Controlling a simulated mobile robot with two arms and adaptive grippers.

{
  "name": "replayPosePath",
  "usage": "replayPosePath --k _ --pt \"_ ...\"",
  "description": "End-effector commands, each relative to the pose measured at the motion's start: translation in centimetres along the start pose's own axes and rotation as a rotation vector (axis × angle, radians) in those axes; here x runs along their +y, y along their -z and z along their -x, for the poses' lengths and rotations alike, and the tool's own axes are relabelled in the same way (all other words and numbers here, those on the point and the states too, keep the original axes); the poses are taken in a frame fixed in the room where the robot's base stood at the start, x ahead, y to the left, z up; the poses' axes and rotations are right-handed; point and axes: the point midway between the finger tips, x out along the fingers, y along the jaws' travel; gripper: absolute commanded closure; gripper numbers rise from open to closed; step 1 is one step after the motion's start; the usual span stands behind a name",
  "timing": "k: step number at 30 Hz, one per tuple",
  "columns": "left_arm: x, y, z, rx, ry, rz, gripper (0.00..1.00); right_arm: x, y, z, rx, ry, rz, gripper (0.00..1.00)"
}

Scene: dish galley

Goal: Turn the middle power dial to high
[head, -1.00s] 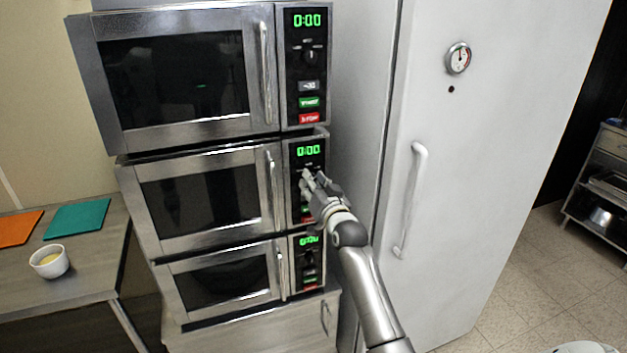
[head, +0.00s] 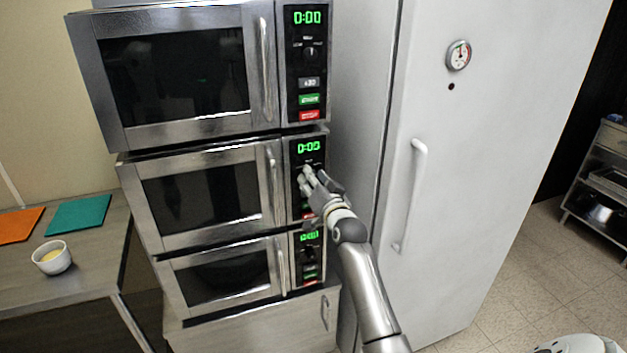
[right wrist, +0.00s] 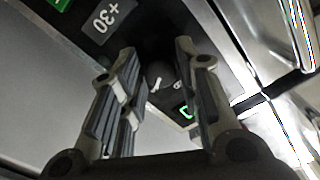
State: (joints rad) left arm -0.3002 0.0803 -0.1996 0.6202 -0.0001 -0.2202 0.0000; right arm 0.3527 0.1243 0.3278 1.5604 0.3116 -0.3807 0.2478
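The middle microwave (head: 198,200) is in a stack of three and shows a green 0:00 display (head: 308,147). My right gripper (head: 306,176) is at its control panel, covering the middle dial in the head view. In the right wrist view the dark round dial (right wrist: 158,74) with a white pointer mark shows between the fingers of my right gripper (right wrist: 157,50). The fingers are apart, one on each side, with visible gaps to the dial. The exact pointer setting is too small to read. My left gripper is not in view.
The top microwave (head: 180,80) and bottom microwave (head: 222,280) have similar panels. A tall white fridge (head: 480,180) stands close on the right. A counter (head: 70,285) at left holds a bowl (head: 52,258), a teal board (head: 80,214) and an orange board (head: 18,225).

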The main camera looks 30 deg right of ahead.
Motion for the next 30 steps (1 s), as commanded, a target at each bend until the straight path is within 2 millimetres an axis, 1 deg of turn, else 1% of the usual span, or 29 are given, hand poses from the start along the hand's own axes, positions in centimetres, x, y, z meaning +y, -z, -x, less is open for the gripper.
replayPosePath --k 1,3,12,16,20,30 --pt "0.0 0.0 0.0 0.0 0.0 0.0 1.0 0.0 0.0 0.0 0.0 0.0 0.0 0.59" --pt "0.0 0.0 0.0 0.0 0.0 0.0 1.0 0.0 0.0 0.0 0.0 0.0 0.0 0.51" --pt "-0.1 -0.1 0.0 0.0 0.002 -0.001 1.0 0.0 0.0 0.1 0.001 0.0 0.001 0.51" --pt "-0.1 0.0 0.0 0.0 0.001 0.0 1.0 0.0 -0.1 0.7 0.0 0.0 0.001 0.51" --pt "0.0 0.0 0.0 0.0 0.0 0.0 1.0 0.1 -0.1 2.3 0.0 0.0 0.0 0.51" --pt "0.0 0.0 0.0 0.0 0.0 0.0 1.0 0.0 -0.1 8.5 0.0 0.0 0.001 0.51"
